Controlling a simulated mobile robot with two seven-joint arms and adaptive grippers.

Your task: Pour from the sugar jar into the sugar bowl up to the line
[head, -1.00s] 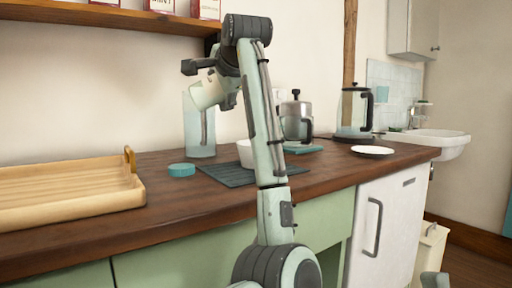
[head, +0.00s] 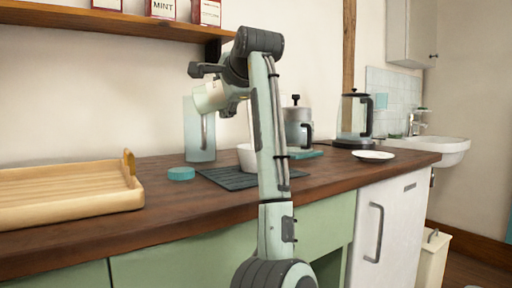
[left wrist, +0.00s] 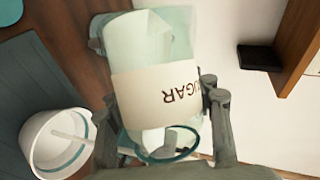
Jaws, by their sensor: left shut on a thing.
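The sugar jar, pale with a cream label, is held by my left gripper. In the head view the jar (head: 208,97) is tilted, above and left of the sugar bowl. In the left wrist view the jar (left wrist: 155,95) fills the middle between the fingers (left wrist: 160,118), its SUGAR label upside down. The white sugar bowl (head: 245,157) stands on the counter, partly hidden by my left arm. In the left wrist view the bowl (left wrist: 42,150) shows a teal line inside and a pale streak; its sugar level is unclear. My right gripper is out of view.
The bowl is on a dark ribbed mat (head: 225,178). A wooden tray (head: 65,190) is farther left. A metal pot (head: 297,125), kettle (head: 354,118) and white plate (head: 373,156) stand right.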

